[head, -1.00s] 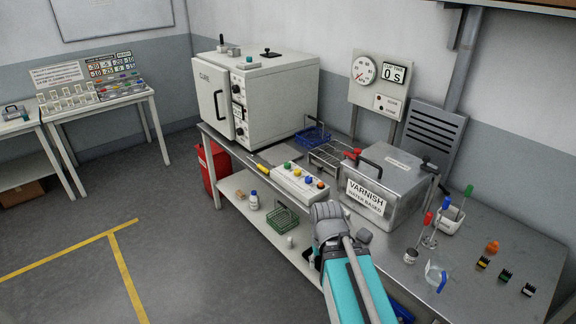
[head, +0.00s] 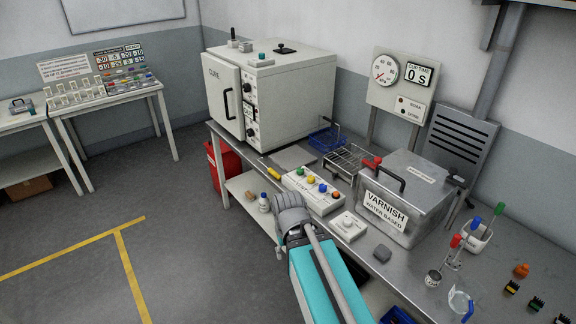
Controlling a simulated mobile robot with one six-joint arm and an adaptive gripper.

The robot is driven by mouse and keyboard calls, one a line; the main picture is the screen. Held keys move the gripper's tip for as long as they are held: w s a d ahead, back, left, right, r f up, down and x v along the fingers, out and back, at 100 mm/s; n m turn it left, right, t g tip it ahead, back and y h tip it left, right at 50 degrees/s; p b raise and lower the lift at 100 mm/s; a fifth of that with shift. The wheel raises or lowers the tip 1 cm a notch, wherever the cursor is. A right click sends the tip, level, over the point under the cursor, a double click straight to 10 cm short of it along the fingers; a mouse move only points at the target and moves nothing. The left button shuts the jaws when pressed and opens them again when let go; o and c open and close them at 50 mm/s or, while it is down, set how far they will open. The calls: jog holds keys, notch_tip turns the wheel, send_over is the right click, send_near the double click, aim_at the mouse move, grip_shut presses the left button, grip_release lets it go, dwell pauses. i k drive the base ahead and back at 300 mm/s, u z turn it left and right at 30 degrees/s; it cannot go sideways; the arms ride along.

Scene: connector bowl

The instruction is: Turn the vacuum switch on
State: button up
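No label reading vacuum switch is legible. A small white box with a round knob (head: 348,225) sits on the steel bench in front of the varnish tank (head: 392,200). A round gauge (head: 384,69) and a display reading 0 S are on the wall panel behind. My arm reaches up from the bottom middle, its grey wrist (head: 291,212) left of the small white box and apart from it in the picture. My gripper's fingers do not show.
A white oven (head: 271,95) stands at the bench's back left. A wire rack (head: 347,160) and blue basket (head: 327,138) lie between oven and tank. Open floor is at left.

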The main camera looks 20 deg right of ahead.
aim_at(300, 170)
jog(key=u, duration=0.05)
jog(key=i, duration=0.95)
jog(key=z, duration=0.55)
